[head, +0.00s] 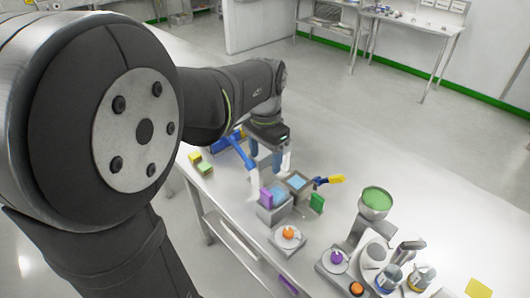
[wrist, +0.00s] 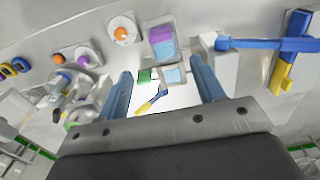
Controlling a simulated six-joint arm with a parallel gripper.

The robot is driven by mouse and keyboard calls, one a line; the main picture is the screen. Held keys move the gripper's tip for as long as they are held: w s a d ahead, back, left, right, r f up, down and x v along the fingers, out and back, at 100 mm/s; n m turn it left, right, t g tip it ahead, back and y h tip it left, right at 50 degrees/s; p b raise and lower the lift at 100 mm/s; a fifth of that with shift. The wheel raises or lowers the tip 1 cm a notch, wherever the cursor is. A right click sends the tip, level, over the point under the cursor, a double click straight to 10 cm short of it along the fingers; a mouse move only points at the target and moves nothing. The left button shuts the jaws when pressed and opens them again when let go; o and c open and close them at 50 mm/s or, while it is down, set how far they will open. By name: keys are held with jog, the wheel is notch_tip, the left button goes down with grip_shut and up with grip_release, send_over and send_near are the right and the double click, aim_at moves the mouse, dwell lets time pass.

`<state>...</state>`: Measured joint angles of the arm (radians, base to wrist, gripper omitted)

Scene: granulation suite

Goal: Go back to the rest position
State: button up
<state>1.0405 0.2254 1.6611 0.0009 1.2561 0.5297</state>
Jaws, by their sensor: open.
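My gripper (head: 265,162) hangs above the left part of the steel table in the head view, below my dark arm. In the wrist view my gripper (wrist: 160,68) shows its two blue fingers wide apart with nothing between them. Below it stand a container with purple and blue contents (wrist: 161,40) and a smaller tray with a blue square (wrist: 172,76). In the head view this container (head: 273,206) and tray (head: 298,182) are just right of the gripper. The rest position itself is not marked in either view.
A blue-and-yellow tool (head: 329,181) and a green block (head: 317,203) lie beside the tray. Dishes hold an orange ball (head: 288,234) and a purple ball (head: 337,257). A stand with a green-filled bowl (head: 376,199) rises at right. A blue bar tops a white block (wrist: 264,44).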

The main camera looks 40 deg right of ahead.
aim_at(265, 193)
jog(key=shift+r, duration=0.45)
jog(key=shift+f, duration=0.1)
notch_tip(265, 193, down, 17)
jog(key=shift+f, duration=0.15)
dwell(0.7)
notch_tip(265, 193, up, 17)
notch_tip(265, 193, down, 17)
jog(key=shift+r, duration=0.1)
jog(key=d, duration=1)
notch_tip(265, 193, up, 18)
jog(key=n, duration=0.3)
jog(key=shift+d, duration=0.3)
